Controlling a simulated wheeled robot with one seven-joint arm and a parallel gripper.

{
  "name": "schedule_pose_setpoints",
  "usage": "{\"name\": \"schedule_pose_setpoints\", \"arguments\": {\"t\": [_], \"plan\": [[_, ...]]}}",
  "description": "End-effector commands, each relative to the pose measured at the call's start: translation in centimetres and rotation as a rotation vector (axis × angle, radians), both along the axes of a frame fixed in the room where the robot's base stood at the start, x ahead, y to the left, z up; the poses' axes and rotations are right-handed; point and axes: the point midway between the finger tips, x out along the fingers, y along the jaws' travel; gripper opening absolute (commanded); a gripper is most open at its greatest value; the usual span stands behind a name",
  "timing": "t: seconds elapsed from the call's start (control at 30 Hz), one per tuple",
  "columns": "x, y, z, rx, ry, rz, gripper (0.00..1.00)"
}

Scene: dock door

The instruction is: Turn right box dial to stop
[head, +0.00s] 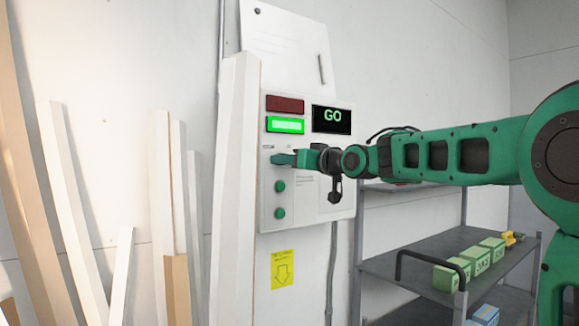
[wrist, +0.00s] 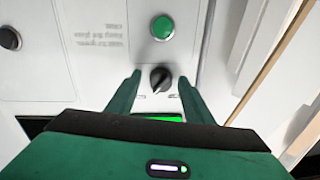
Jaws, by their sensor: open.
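A white control box (head: 306,215) hangs on the wall. It has a dark red lamp (head: 285,104), a lit green lamp (head: 286,125) and a black display (head: 332,119) reading "GO". A black dial (wrist: 160,79) shows in the wrist view; in the head view my gripper hides it. Its pale pointer line slants to the lower left in the wrist view, towards one of two small labels I cannot read. My gripper (head: 283,158) is open, with its fingertips (wrist: 160,76) on either side of the dial. I cannot tell whether they touch it.
Two green buttons (head: 280,200) sit below the dial; one shows close by in the wrist view (wrist: 162,27). A black knob (wrist: 10,38) is at the wrist view's left. Boards (head: 235,190) lean left of the box. A grey cart (head: 400,268) with green blocks (head: 480,260) stands lower right.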

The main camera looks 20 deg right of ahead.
Motion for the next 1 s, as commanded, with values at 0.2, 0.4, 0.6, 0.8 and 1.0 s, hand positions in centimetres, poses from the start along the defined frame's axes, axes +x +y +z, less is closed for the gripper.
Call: {"name": "schedule_pose_setpoints", "arguments": {"t": [0.2, 0.4, 0.6, 0.8, 1.0], "plan": [[0.6, 0.3, 0.0, 0.0, 0.0, 0.001, 0.47], [0.5, 0.2, 0.0, 0.0, 0.0, 0.001, 0.4], [0.5, 0.2, 0.0, 0.0, 0.0, 0.0, 0.06], [0.6, -0.5, 0.0, -0.011, -0.004, -0.008, 0.06], [0.7, -0.3, 0.0, -0.073, -0.025, -0.009, 0.06]]}}
